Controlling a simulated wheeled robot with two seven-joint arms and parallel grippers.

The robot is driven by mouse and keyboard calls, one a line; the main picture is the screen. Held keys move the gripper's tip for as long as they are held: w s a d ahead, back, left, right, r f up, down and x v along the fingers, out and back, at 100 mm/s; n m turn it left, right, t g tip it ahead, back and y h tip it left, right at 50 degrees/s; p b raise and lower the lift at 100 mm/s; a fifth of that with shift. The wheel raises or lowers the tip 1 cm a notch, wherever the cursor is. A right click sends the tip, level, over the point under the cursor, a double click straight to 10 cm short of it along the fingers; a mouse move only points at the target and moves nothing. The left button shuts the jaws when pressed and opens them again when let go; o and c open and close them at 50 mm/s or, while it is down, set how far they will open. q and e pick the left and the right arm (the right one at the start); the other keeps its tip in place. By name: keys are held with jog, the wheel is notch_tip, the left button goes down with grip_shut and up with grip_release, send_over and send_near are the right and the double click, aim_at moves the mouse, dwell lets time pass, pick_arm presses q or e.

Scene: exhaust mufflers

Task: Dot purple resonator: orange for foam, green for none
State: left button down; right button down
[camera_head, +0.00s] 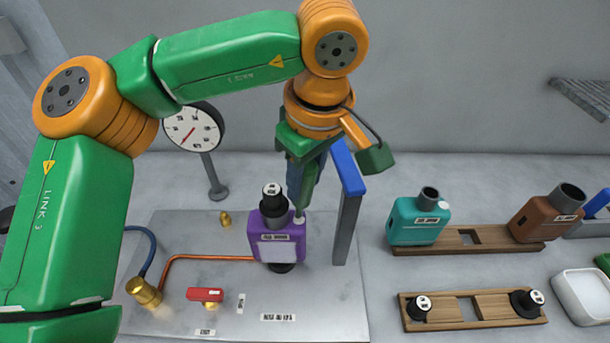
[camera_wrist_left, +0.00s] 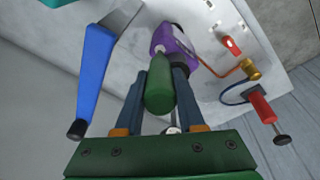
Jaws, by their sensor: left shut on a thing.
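The purple resonator (camera_head: 266,230) stands upright on the metal plate, with a black plug (camera_head: 272,205) on top and a pale panel on its front. It also shows in the left wrist view (camera_wrist_left: 160,40). My left gripper (camera_head: 300,180) is above and just right of it, shut on a green bottle-shaped thing (camera_wrist_left: 160,88). The pale tip of that thing (camera_head: 299,217) points down at the resonator's upper right edge; I cannot tell whether it touches. I see no clear foam and no clear dot on the resonator. My right gripper is not in view.
A blue-topped grey post (camera_head: 347,200) stands close right of my gripper. A dial gauge (camera_head: 193,127), red valve handle (camera_head: 205,295) and brass fitting (camera_head: 145,291) are left. Teal (camera_head: 418,220) and brown (camera_head: 545,215) resonators sit on a wooden rack; a white tray (camera_head: 585,295) is far right.

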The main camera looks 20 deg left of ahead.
pick_arm(q)
jog(key=shift+w, duration=0.1)
jog(key=shift+f+b, duration=0.4)
jog(key=shift+f, duration=0.2)
dwell(1.3)
notch_tip(320, 180, up, 7)
jog(key=p, duration=0.7)
jog(key=shift+r, duration=0.15)
